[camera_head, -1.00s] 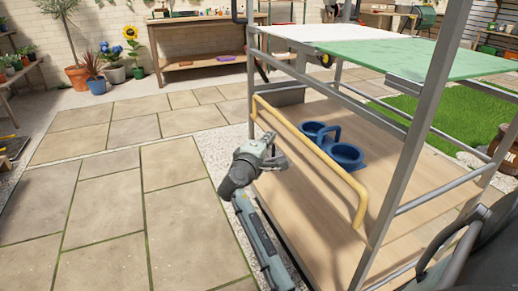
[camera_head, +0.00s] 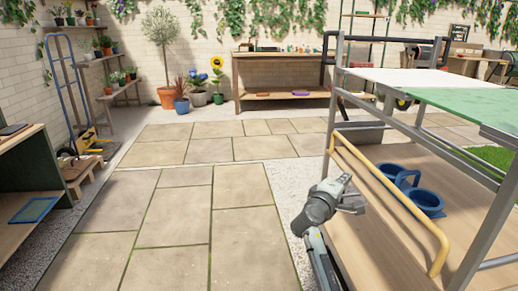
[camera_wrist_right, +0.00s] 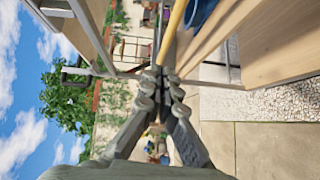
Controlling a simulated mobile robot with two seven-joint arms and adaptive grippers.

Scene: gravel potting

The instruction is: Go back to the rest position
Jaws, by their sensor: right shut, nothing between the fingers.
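My right gripper (camera_head: 352,196) shows at the lower right of the head view, beside the yellow rail (camera_head: 395,200) on the near side of a metal-framed cart (camera_head: 335,105). Its fingers are shut with nothing between them. In the right wrist view the two fingers meet at their tips (camera_wrist_right: 163,76), and the yellow rail (camera_wrist_right: 172,30) runs close past them. I cannot tell whether the gripper touches the rail. My left gripper is not in view.
A blue caddy (camera_head: 408,188) stands on the cart's wooden lower shelf (camera_head: 375,245). The cart's top carries white and green panels. Paving (camera_head: 165,215) left of my arm is clear. A dark-sided bench (camera_head: 40,175) stands at the left, and potted plants and a workbench (camera_head: 285,70) at the back.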

